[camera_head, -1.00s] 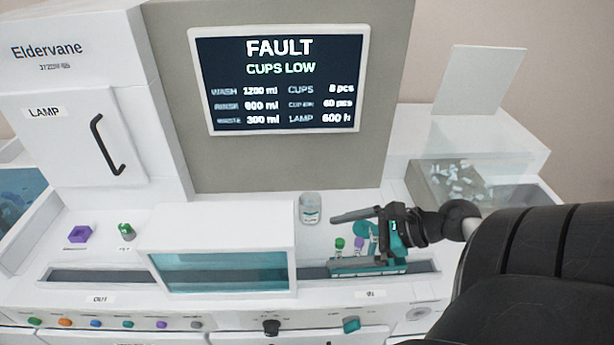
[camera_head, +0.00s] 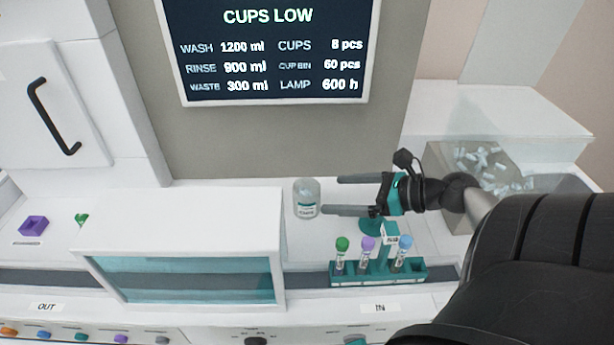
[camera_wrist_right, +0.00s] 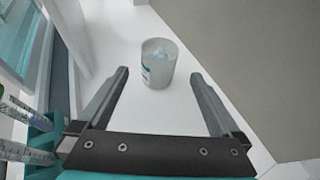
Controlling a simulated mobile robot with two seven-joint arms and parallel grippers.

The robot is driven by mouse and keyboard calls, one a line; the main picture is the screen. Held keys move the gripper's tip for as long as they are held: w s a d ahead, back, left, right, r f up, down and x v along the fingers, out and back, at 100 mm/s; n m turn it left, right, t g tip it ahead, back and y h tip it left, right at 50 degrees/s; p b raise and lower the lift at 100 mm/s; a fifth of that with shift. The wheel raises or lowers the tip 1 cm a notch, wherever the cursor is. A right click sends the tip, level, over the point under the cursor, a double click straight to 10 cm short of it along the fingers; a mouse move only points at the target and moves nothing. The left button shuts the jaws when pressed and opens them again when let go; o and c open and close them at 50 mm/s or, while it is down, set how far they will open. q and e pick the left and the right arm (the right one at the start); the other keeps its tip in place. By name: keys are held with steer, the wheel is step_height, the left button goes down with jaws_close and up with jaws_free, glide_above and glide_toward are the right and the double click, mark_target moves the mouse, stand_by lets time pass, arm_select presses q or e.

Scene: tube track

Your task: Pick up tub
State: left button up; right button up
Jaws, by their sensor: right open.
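The tub (camera_head: 307,197) is a small, clear, round container with a pale label. It stands upright on the white deck against the grey panel, just right of the teal-windowed box. My right gripper (camera_head: 340,195) is open, with its fingers pointing left towards the tub and their tips a little short of it. In the right wrist view the tub (camera_wrist_right: 158,64) sits ahead of the fingertips, between their lines, with some pale contents inside. Nothing is between the right gripper's (camera_wrist_right: 160,95) fingers. My left gripper is not in view.
A teal rack (camera_head: 375,273) with several capped tubes stands in front of my right gripper, in the IN slot. The white box with the teal window (camera_head: 185,240) is left of the tub. A clear bin (camera_head: 455,170) of cups is at the right. The screen (camera_head: 270,50) reads CUPS LOW.

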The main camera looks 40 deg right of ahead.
mark_target(294, 194)
steer(key=b+x, duration=0.1)
steer(key=x, duration=0.5)
steer(key=shift+w+a, duration=0.1)
steer(key=shift+w, duration=0.2)
steer(key=shift+b+x, duration=0.8)
steer(key=shift+x, duration=1.7)
steer(key=shift+a, duration=0.15)
steer(key=c, duration=1.3)
